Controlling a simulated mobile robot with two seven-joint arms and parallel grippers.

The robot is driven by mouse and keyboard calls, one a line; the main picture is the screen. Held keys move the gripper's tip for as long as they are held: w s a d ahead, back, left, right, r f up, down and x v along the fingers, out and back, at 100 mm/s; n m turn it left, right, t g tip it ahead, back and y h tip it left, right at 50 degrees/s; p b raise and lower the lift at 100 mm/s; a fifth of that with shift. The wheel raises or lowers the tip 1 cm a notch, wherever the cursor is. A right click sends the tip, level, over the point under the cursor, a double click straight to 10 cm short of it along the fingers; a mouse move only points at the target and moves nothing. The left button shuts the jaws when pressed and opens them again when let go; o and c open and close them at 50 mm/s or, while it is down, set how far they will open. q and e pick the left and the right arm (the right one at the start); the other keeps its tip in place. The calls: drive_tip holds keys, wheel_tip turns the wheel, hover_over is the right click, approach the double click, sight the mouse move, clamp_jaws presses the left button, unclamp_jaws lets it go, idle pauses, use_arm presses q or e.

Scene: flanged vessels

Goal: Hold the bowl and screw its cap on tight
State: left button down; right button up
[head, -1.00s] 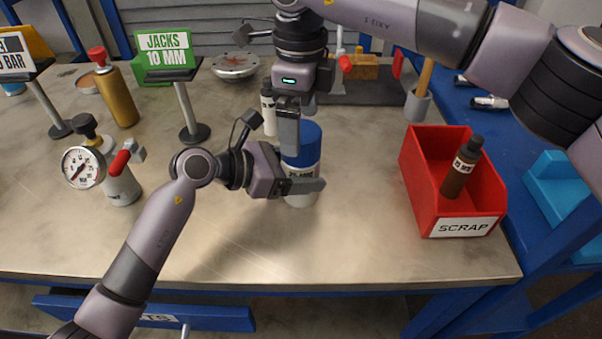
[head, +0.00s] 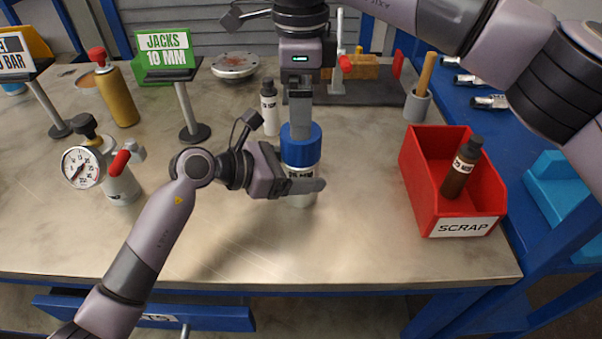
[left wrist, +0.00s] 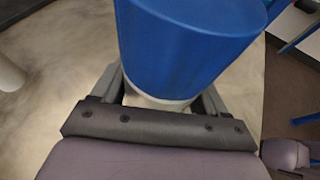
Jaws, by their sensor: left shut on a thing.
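The bowl (head: 302,202) is a white vessel with a dark-lettered label, upright on the bench. Its blue cap (head: 301,152) sits on top; the cap (left wrist: 185,45) fills the upper middle of the left wrist view, with a strip of the white bowl (left wrist: 155,102) below. My left gripper (head: 305,187) is shut on the bowl from the left, its fingers around the white body under the cap. My right gripper (head: 300,132) points straight down at the cap's top. Its fingers overlap edge-on, so their spread and any contact are hidden.
A white bottle (head: 269,108) stands close behind, left of the bowl. A red scrap bin (head: 421,200) holding a brown bottle (head: 462,168) is to the right. A pressure gauge (head: 82,167) and a jacks sign (head: 165,52) are left. The bench front is clear.

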wheel_tip(320, 180, down, 8)
drive_tip(key=shift+r, duration=0.25)
drive_tip(key=c, duration=1.1)
drive_tip(key=shift+m, duration=0.7)
drive_tip(key=o, duration=1.2)
drive_tip(key=shift+r, duration=0.15)
wheel_tip(320, 180, up, 4)
drive_tip(key=shift+r, duration=0.15)
drive_tip(key=shift+c, duration=0.5)
